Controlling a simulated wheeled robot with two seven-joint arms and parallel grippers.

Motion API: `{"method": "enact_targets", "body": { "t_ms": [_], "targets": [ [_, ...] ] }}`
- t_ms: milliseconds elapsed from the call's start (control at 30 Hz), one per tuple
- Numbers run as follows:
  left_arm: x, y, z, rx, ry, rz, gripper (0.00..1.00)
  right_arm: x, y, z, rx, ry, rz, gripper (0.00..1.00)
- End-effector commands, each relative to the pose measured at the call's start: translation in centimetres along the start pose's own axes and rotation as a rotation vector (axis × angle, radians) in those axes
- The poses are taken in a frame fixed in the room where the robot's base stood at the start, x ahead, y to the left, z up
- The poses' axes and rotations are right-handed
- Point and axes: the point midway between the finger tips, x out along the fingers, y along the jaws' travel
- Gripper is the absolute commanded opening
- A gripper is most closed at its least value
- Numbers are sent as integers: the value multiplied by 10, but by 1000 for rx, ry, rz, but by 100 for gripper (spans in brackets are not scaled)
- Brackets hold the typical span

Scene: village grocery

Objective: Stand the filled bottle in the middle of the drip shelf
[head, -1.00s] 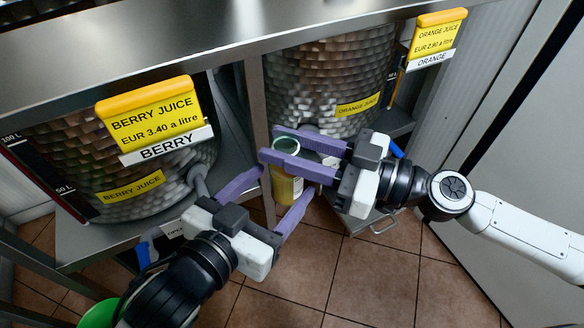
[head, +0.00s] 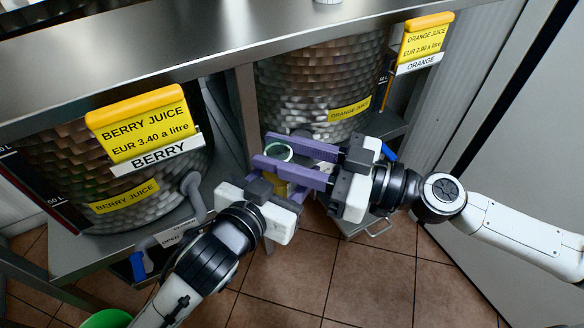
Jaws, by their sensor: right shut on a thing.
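The bottle (head: 279,151), with an open green-rimmed mouth and yellow contents, stands roughly upright in front of the orange juice tank. My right gripper (head: 262,152), from the right, is shut on it near the top, with purple fingers on either side. My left gripper (head: 292,184), from the lower left, is lower down at the bottle's body. Its fingers are partly hidden behind the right gripper and look apart. A steel shelf with a wire handle (head: 372,229), apparently the drip shelf, shows partly below the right gripper. The bottle's base is hidden.
The orange juice tank (head: 322,85) stands behind, with a blue lever (head: 389,151) at its right. The berry juice tank (head: 100,180) is at left, with its own blue lever (head: 138,266). A steel counter edge overhangs both. A green container (head: 106,319) is at bottom left. Tiled floor is free.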

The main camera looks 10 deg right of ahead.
Motion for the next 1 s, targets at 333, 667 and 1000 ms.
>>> {"method": "enact_targets", "body": {
  "t_ms": [333,667,1000],
  "targets": [
    [-1,3,-2,-1,6,7,6,0,0,-2,-2,3,1,52],
    [0,1,-2,-1,5,2,6,0,-2,0,1,1,-3,52],
    [0,0,-2,0,6,2,6,-25,-2,1,5,-1,-1,52]
  ]
}}
